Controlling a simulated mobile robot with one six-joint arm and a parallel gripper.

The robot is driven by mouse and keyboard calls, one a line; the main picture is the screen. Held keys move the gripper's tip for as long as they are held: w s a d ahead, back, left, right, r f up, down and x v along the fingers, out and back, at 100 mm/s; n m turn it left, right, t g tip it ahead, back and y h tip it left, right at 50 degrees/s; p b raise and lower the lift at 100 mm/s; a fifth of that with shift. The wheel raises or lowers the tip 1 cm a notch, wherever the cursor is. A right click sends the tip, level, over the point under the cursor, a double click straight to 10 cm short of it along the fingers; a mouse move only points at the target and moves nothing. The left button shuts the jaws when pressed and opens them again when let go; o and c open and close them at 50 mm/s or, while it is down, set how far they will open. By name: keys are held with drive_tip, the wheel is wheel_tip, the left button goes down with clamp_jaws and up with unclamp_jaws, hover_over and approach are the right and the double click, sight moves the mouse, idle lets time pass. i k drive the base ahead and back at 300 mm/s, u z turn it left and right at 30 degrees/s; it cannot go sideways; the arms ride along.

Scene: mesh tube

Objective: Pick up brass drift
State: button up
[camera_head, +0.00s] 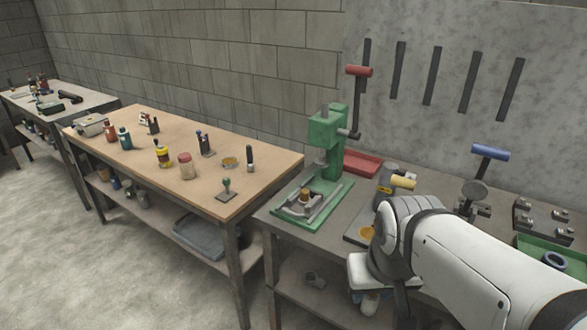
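I cannot tell for certain which thing is the brass drift. A small brass-coloured piece (305,196) sits on the base of the green press (326,150). A round brass-coloured piece (367,233) lies on the grey bench beside my arm, partly hidden by it. A short yellow cylinder (403,182) shows just above my wrist. My gripper (384,284) is at the bench's front edge, at the end of my white arm. Its fingers do not show clearly, and neither does anything held in them.
The grey bench (262,213) also bears a red tray (362,163), a blue-handled tool (490,152), dark blocks (540,220) and a green tray (548,244). A wooden-topped table (225,200) with jars and small tools stands left. Open floor lies in front of it.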

sight(305, 193)
drive_tip(key=i, duration=0.85)
drive_tip(key=z, duration=0.05)
